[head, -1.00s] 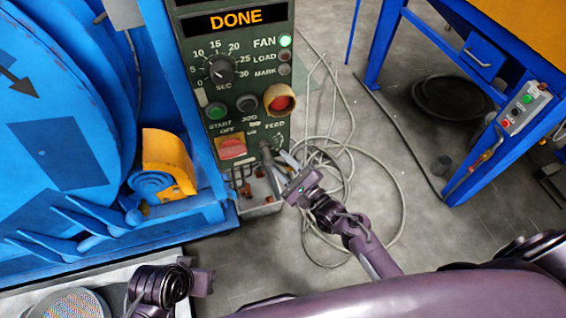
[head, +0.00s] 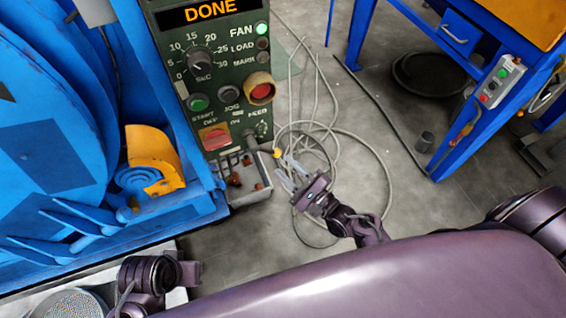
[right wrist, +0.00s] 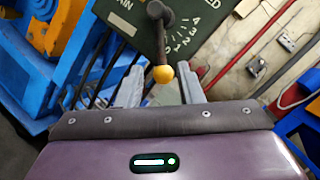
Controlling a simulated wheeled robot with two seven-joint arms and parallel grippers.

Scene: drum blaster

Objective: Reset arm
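My right gripper (head: 288,172) is in front of the lower right of the green control panel (head: 180,75), pale fingers pointing toward it. In the right wrist view the fingers of this gripper (right wrist: 161,90) are apart, with a clear gap. A dark lever with a yellow ball (right wrist: 162,74) shows in line with that gap, apart from both fingers. The yellow ball also shows in the head view (head: 277,153), just beyond the fingertips. Part of my left arm is at the lower left of the head view; its gripper fingers do not show.
The panel display (head: 208,12) reads DONE, and the FAN light (head: 262,29) is green. The blue blaster machine (head: 45,110) fills the left. A blue stand with a small button box (head: 501,82) is at right.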

